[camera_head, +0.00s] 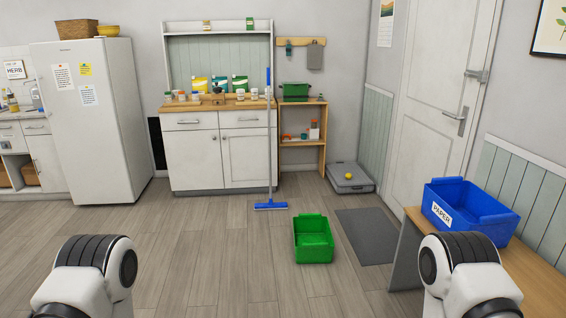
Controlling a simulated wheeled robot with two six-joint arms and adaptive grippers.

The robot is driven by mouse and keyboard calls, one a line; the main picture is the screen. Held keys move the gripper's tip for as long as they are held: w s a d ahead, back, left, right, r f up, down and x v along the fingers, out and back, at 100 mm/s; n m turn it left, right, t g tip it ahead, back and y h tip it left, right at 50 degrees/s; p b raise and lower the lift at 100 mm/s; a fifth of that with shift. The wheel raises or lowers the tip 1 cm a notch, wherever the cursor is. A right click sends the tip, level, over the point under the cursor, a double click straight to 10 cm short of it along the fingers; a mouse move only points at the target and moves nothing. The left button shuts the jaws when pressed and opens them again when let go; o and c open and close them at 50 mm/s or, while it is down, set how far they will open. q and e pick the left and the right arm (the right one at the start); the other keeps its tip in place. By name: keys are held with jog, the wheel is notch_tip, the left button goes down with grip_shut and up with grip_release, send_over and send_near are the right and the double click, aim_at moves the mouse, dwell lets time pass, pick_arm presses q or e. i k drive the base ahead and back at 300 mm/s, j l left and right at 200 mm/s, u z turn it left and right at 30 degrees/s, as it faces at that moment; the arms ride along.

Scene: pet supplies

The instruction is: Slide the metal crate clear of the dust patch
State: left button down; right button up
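I cannot make out a metal crate for certain. A low grey box-like thing (350,181) sits on the floor by the right wall, with a yellow ball (348,176) on it; I cannot tell whether it is metal. A green open bin (313,250) stands on the floor in the middle. I cannot make out a dust patch on the floor. Parts of my two arms show at the bottom left and bottom right, but neither gripper is in view.
A blue-headed floor mop or squeegee (270,206) stands upright before the white cabinet (195,160). A dark mat (365,236) lies by the door. A blue bin (470,208) sits on a wooden table (535,275) at right. The left floor is clear.

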aim_at(312, 238)
jog(key=i, duration=0.55)
jog(key=i+j+z, duration=0.1)
jog(key=i, duration=0.4)
jog(key=i+j+z, duration=0.1)
jog(key=i, duration=0.45)
jog(key=i+j, duration=0.15)
jog(key=i, duration=0.35)
jog(key=i+j+z, duration=0.1)
jog(key=i, duration=0.45)
jog(key=i+j+z, duration=0.2)
jog(key=i+z, duration=0.25)
jog(key=i+j+z, duration=1)
jog(key=j+z, duration=0.3)
jog(key=j, duration=0.15)
